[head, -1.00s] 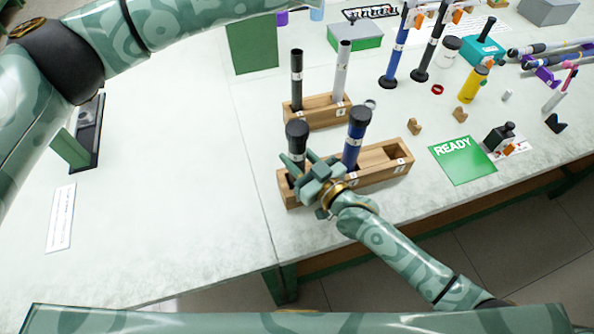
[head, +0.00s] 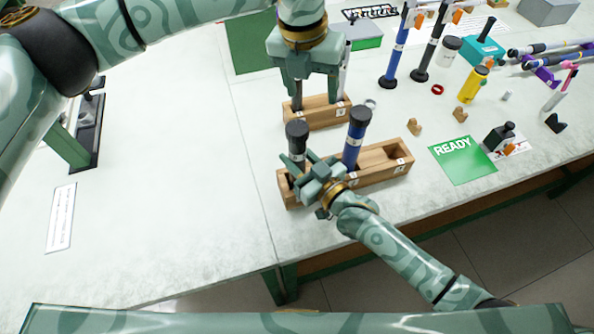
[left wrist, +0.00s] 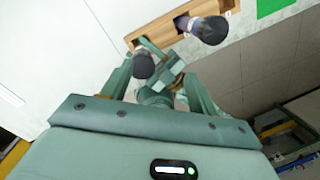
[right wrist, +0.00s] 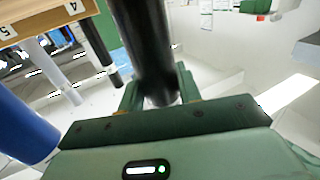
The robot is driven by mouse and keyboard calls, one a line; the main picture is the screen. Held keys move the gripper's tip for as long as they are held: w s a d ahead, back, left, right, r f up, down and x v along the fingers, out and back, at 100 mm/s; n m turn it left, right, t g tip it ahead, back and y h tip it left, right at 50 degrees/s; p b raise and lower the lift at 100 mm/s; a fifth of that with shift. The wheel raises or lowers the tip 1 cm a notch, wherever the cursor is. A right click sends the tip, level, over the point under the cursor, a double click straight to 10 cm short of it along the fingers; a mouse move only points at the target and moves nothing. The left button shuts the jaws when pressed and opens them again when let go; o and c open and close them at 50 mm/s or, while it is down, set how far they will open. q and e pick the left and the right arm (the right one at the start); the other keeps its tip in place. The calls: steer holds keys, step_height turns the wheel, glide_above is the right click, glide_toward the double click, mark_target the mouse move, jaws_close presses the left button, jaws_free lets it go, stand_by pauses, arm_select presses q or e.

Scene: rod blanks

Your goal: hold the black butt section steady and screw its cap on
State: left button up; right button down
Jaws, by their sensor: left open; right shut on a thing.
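The black butt section (head: 297,158) stands upright in the left end of the front wooden rack (head: 375,178). A wide dark piece (head: 297,131) is at its top; I cannot tell whether this is a seated cap. My right gripper (head: 308,172) is shut on the section just above the rack. The right wrist view shows the black section (right wrist: 147,45) between its fingers. My left gripper (head: 315,101) is open and empty, in front of the back rack in the picture. The left wrist view shows the dark top (left wrist: 143,64) beyond its fingers.
A blue section (head: 353,145) with a dark top stands close right of the black one. The back wooden rack (head: 320,118) holds rods partly hidden by my left gripper. A green READY card (head: 462,160) lies to the right.

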mark_target(298, 127)
arm_select(q)
steer(key=shift+s+a+f+n+g+y, duration=0.1)
steer(key=shift+s+a+n+g+y, duration=0.1)
steer(key=shift+s+a+n+y, duration=0.3)
steer(key=shift+s+a+n+g+y, duration=0.1)
steer(key=shift+a+n+g+y, duration=0.15)
steer(key=shift+a+n, duration=0.45)
steer(key=shift+s+n, duration=0.15)
steer(key=shift+n, duration=0.25)
steer(key=shift+f, duration=4)
steer(key=c, duration=1)
